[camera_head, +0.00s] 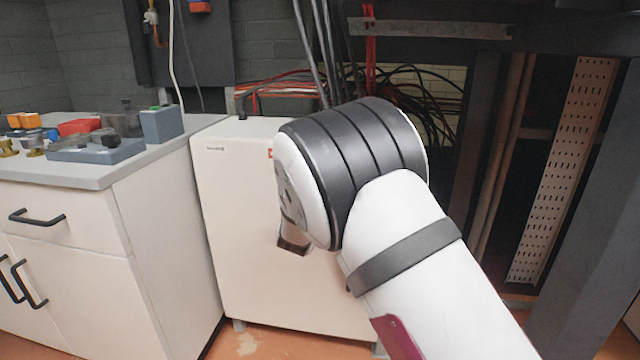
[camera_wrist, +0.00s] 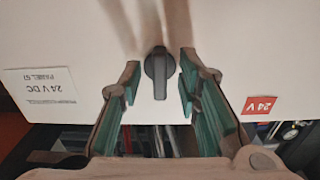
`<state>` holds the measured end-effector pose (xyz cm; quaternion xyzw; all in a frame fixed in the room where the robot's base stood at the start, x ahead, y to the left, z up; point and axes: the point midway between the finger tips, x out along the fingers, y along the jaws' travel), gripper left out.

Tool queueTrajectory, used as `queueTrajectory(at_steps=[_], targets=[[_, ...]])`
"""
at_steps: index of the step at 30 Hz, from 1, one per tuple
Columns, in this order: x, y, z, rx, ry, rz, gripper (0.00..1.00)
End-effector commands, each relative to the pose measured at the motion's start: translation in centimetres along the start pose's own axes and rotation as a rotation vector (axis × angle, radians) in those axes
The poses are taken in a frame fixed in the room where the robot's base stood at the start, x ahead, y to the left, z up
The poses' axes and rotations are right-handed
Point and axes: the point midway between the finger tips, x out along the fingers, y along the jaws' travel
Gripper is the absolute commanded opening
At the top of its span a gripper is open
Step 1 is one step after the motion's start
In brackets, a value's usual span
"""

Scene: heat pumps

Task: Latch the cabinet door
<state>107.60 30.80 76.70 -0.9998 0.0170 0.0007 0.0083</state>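The cabinet door (camera_head: 235,220) is a plain off-white front in the head view, standing beside the counter; it looks shut, though my arm covers much of it. In the wrist view the off-white door face (camera_wrist: 60,40) fills the upper part. A dark grey latch handle (camera_wrist: 159,72) sits near the door's edge, its long part lined up with the picture's vertical. My gripper (camera_wrist: 158,80) is open, with one green-padded finger on each side of the latch and gaps between. I cannot tell how near the fingertips are to the door. In the head view my arm hides the latch.
A counter (camera_head: 150,165) with drawers and black handles stands at the left, bearing small boxes and tools. Cables (camera_head: 430,90) hang behind the cabinet. A dark frame with a perforated strip (camera_head: 565,170) stands at the right.

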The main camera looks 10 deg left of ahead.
Motion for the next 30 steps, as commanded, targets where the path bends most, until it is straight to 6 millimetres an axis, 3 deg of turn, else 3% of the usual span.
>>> queueTrajectory(at_steps=[7, 11, 24, 30], targets=[[-0.1, 0.0, -0.1, -0.001, 0.001, 0.000, 0.31], [-1.2, -0.1, -0.1, -0.001, 0.001, -0.001, 0.31], [-9.5, -0.1, -0.1, -0.001, 0.000, -0.002, 0.31], [-11.6, 0.0, 0.0, -0.001, 0.000, -0.001, 0.31]])
